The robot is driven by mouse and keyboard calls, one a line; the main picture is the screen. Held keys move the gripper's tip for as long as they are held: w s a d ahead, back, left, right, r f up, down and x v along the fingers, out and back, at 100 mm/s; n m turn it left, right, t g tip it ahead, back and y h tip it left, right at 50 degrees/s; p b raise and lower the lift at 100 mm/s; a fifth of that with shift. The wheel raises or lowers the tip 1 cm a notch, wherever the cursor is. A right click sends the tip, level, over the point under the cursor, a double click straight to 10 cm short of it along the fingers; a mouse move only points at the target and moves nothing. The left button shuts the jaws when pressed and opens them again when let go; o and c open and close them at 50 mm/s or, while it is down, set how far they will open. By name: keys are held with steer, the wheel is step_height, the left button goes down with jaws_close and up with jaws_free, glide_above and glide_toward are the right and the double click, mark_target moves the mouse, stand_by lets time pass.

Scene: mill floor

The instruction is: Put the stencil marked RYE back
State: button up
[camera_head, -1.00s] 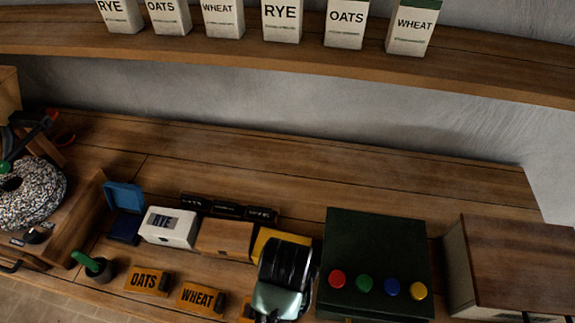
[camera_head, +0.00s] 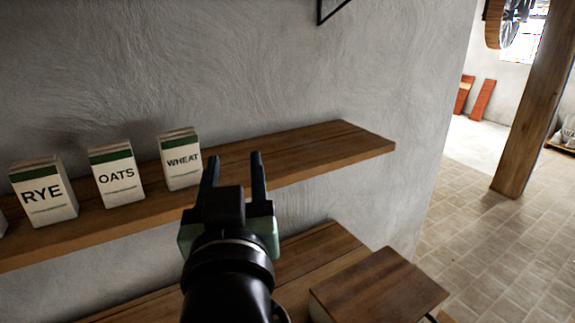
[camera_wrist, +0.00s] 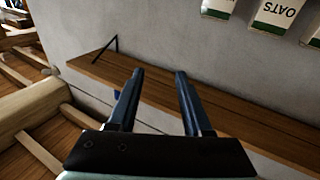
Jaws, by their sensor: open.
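No stencil shows in either current view, so the one marked RYE is out of sight. My gripper (camera_head: 235,157) is raised in front of the wall shelf (camera_head: 330,148), just right of the WHEAT packet (camera_head: 182,160) in the head view. Its two fingers are apart. In the wrist view my gripper (camera_wrist: 160,74) also shows open, with nothing between the fingers. The bench top (camera_head: 305,252) below shows only in part, and its left portion is out of frame.
An OATS packet (camera_head: 117,175) and a RYE packet (camera_head: 44,192) stand on the shelf. A brown wooden box (camera_head: 375,290) sits at the bench's right end. A wooden post (camera_head: 530,110) rises from open tiled floor at right. The wrist view shows a bracketed wooden board (camera_wrist: 90,66).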

steer(key=s+d+r+m+t+h+b, duration=0.1)
steer(key=s+d+r+t, duration=0.2)
steer(key=r, duration=0.5)
steer(key=s+d+r+m+t+h+b, duration=0.1)
steer(key=s+d+r+t, duration=0.2)
steer(key=s+r+t, duration=0.2)
steer(key=shift+s+d+r, duration=0.25)
steer(key=shift+s+r, duration=1.3)
steer(key=shift+r, duration=0.65)
